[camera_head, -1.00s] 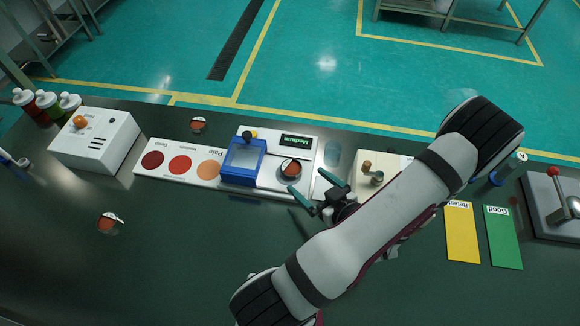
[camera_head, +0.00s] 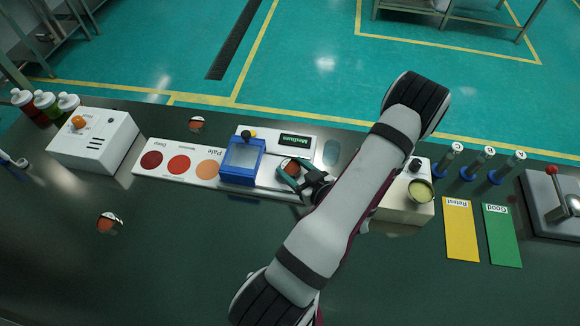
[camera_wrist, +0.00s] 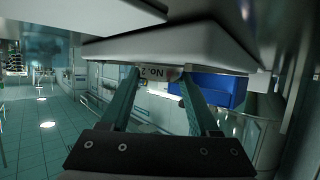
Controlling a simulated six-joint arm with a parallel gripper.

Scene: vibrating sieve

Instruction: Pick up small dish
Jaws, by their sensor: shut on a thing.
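The small dish (camera_head: 291,166) has a red-brown content and sits at the right end of the white device with the "Medium" display. My gripper (camera_head: 289,181) has its green fingers around the near side of this dish and is shut on it. The arm hides part of the bench to the right. I cannot tell whether the dish is lifted off the surface.
A blue frame (camera_head: 242,162) stands just left of the dish. Similar dishes lie at the back (camera_head: 197,124) and front left (camera_head: 109,222). A white box with a round yellowish dish (camera_head: 421,191) stands to the right, near yellow (camera_head: 461,230) and green (camera_head: 502,236) cards.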

